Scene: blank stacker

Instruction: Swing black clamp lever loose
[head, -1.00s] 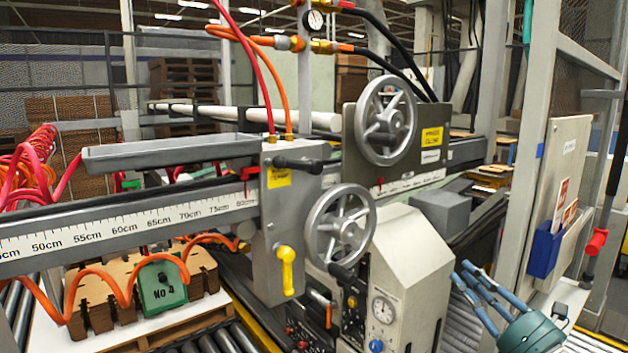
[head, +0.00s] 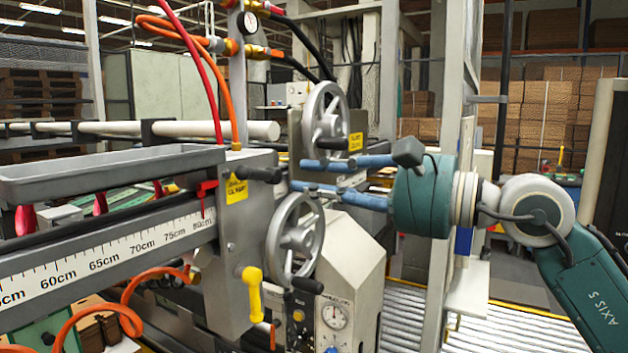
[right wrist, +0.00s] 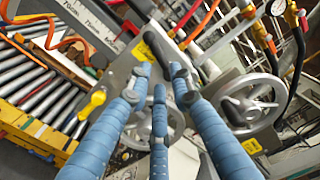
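In the right wrist view the black lever (right wrist: 155,45) shows just beyond and between the grey fingertips (right wrist: 160,76). I cannot tell whether the fingers touch it. My left gripper is not in view.
Two handwheels (head: 325,118) (head: 295,238) stand close by my right fingers. A yellow handle (head: 252,290) hangs on the carriage front. Red and orange hoses (head: 215,85) rise behind the lever. A long grey tray (head: 110,172) lies to the left. A roller conveyor (head: 500,325) runs at lower right.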

